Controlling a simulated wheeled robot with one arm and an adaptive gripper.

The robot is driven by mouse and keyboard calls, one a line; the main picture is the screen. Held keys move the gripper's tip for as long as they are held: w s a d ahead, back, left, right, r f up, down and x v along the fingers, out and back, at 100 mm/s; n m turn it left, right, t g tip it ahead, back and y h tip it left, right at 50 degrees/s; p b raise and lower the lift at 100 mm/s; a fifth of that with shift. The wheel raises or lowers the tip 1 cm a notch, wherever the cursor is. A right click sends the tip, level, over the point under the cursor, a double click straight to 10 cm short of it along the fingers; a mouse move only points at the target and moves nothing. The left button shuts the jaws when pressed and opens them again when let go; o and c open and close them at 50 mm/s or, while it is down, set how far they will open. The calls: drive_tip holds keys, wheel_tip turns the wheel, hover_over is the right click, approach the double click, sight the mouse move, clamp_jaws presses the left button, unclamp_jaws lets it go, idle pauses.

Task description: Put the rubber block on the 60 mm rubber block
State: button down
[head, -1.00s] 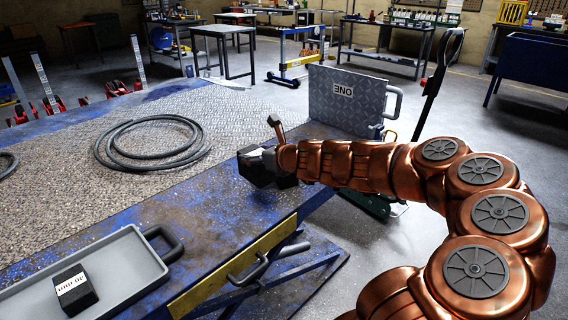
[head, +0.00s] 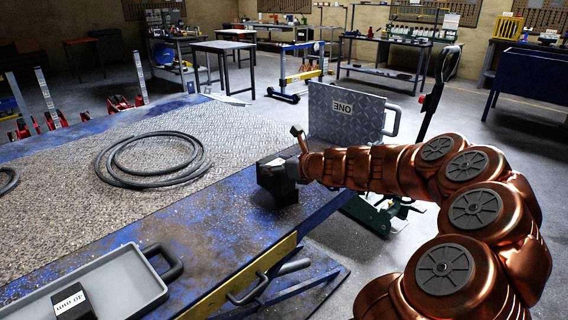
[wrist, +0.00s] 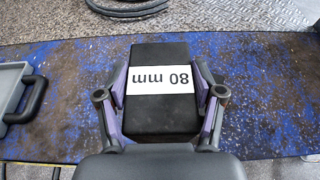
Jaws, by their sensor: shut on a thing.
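My gripper (wrist: 161,107) is shut on a black rubber block (wrist: 165,55) with a white label reading "80 mm", upside down in the wrist view. Its pads press on the block's two sides. In the head view the held black block (head: 278,182) is over the blue worn table edge, at the end of my copper arm. It looks roughly level. A block marked 60 mm is not readable in either view. Whether another block is under the held one, or whether it touches the table, I cannot tell.
A grey tray (head: 118,277) at the lower left holds another black block (head: 73,303) with a white label that is hard to read. A coiled hose (head: 150,160) lies on the textured mat. A metal plate (head: 345,112) with a handle stands behind the gripper.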

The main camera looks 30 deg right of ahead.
drive_tip(key=w+d, duration=0.6)
drive_tip(key=shift+w+d+f, duration=0.25)
drive_tip(key=shift+d+f, duration=0.05)
drive_tip(key=shift+f, duration=0.15)
drive_tip(key=shift+w+d+f+b, duration=0.1)
drive_tip(key=shift+f+b, duration=0.55)
drive_tip(key=shift+f, duration=1.05)
drive_tip(key=shift+c, duration=0.8)
unclamp_jaws()
drive_tip(key=shift+f, duration=0.15)
drive_tip(key=shift+r, duration=0.2)
drive_tip(key=p+v, duration=0.1)
drive_tip(key=v, duration=1.1)
drive_tip(key=shift+p, duration=0.35)
